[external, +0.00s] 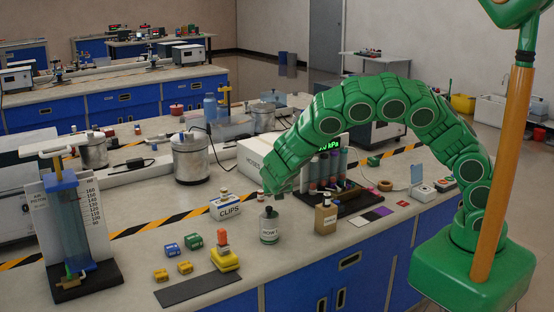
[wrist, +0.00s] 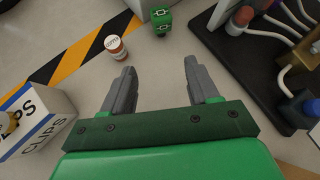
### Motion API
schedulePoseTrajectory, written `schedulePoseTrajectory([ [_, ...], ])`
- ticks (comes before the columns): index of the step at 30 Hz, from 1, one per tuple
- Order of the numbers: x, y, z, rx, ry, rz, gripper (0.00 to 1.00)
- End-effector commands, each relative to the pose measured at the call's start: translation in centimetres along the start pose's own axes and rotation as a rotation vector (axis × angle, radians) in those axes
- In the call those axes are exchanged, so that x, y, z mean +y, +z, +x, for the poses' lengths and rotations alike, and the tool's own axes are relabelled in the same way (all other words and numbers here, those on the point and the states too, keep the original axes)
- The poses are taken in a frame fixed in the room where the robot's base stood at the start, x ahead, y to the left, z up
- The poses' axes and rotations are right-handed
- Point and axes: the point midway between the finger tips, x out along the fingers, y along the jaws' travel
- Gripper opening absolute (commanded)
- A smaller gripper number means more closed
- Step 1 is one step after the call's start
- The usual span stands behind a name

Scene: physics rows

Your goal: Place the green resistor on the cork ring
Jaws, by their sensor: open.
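The green resistor, a small green block with a pale symbol on top, stands on the bench in the wrist view (wrist: 161,20), ahead of my gripper (wrist: 158,65) and beside a pale box. My gripper is open, with nothing between its fingers. In the external view my gripper (external: 277,196) is low over the bench near the clips box; the arm appears to hide that block there. A brown ring, likely the cork ring (external: 385,185), lies flat at the right of the bench, with nothing seen on it. Another green item (external: 374,160) lies behind it.
The clips box (external: 226,207) and a small orange-and-white bottle (wrist: 115,47) are left of my gripper. A labelled dark-topped bottle (external: 269,229) and a brown bottle (external: 326,217) stand in front. A tube rack (wrist: 270,60) is on the right. Striped tape (wrist: 85,55) crosses the bench.

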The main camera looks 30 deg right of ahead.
Motion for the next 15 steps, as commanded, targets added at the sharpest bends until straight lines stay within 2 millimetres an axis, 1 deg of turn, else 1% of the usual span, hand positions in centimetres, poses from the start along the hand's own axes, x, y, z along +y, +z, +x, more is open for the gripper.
schedulePoseTrajectory([
  [1,0.3,0.4,0.2,0.047,-0.014,0.006,0.60],
  [8,0.2,2.4,1.5,0.287,-0.070,-0.023,0.60],
  [15,-0.3,5.3,3.1,0.563,-0.033,-0.054,0.60],
])
